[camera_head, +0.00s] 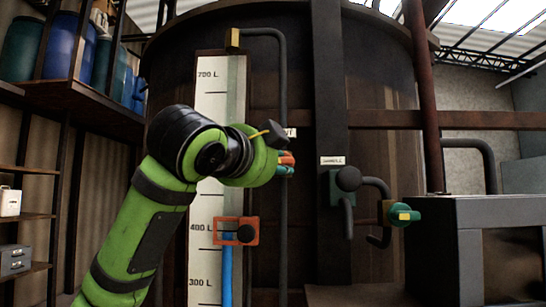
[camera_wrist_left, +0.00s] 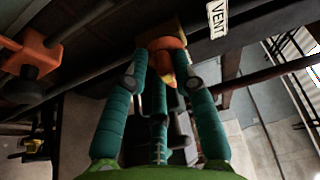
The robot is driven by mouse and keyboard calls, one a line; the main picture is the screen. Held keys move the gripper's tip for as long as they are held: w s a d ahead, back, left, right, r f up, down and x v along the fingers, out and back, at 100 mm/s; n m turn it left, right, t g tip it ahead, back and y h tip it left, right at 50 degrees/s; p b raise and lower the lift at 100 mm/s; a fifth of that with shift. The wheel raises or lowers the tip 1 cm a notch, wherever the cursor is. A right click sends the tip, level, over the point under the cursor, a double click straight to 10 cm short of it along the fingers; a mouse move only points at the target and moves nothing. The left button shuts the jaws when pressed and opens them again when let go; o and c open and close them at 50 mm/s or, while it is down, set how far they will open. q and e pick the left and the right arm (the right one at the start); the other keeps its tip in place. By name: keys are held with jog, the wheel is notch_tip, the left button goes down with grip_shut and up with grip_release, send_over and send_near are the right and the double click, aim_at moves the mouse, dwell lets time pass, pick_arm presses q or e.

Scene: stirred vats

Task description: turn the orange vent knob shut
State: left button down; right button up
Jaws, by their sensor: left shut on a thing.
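The orange vent knob (camera_head: 287,158) sits on the front of the vat, mostly hidden behind my left gripper in the head view. In the left wrist view the knob (camera_wrist_left: 166,60) shows between the fingers, with a lighter orange pointer towards the camera. My left gripper (camera_head: 285,170) is shut on the knob, its teal fingers around it in the left wrist view (camera_wrist_left: 162,80). The white VENT label (camera_wrist_left: 217,18) is beside the knob. My right gripper is in neither view.
A level scale (camera_head: 207,105) carries an orange slider (camera_head: 251,224) with a dark knob below my gripper. To the right are a labelled sample valve (camera_head: 347,180), a teal knob with a yellow mark (camera_head: 403,213) and a grey metal box (camera_head: 490,210). Shelves with blue drums (camera_head: 62,45) stand left.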

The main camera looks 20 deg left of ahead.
pick_arm(q)
jog(key=shift+s+d+r+m, duration=0.1)
jog(key=shift+s+r+m, duration=0.05)
jog(key=shift+r+m, duration=0.15)
jog(key=c, duration=1.1)
grip_release()
jog(key=shift+c, duration=0.2)
jog(key=shift+o, duration=0.4)
jog(key=shift+d+f, duration=0.1)
jog(key=shift+d, duration=0.4)
jog(key=shift+a, duration=0.1)
jog(key=shift+w+a+f, duration=0.1)
jog(key=shift+w+a, duration=0.05)
jog(key=shift+w, duration=0.1)
jog(key=s+a, duration=0.1)
jog(key=s, duration=1.1)
jog(key=shift+a, duration=0.15)
